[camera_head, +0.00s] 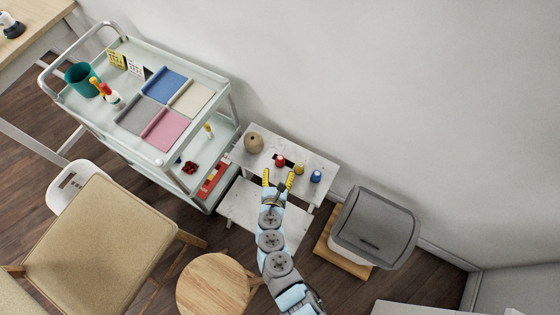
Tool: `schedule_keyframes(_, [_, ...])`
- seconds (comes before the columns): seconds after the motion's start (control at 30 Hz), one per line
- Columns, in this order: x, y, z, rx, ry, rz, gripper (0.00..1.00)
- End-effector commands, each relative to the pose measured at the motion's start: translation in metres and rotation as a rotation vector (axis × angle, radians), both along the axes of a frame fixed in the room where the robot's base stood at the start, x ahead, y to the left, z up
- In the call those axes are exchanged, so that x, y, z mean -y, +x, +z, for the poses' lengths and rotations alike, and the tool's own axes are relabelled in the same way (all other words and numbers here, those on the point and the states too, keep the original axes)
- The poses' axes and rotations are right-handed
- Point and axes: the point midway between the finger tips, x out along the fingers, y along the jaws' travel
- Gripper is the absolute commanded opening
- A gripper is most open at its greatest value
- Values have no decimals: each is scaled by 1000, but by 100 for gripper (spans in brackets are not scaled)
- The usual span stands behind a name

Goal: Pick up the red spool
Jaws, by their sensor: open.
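The red spool (280,160) stands on a small pale table (320,164) against the wall. A yellow spool (299,168) and a blue spool (316,176) stand to its right in a row. My gripper (278,173) has yellow fingers and is open. In the picture its fingertips lie just below the red spool, with the spool above the gap between them. The fingers hold nothing that I can see. The height of the gripper over the table is hard to tell.
A round tan ball of twine (254,142) sits left of the red spool, and a small dark item (290,162) lies beside it. A cart (190,75) with folded cloths stands left. A grey-lidded bin (375,228) is right. A round stool (214,284) is below.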

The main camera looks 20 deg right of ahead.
Motion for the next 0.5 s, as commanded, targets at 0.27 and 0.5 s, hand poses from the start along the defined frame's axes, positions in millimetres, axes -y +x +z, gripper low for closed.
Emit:
schedule_keyframes(0.27, [12, 19, -10, 0, 1, -4, 70])
schedule_keyframes(0.5, [16, 28, -14, 0, 2, -3, 70])
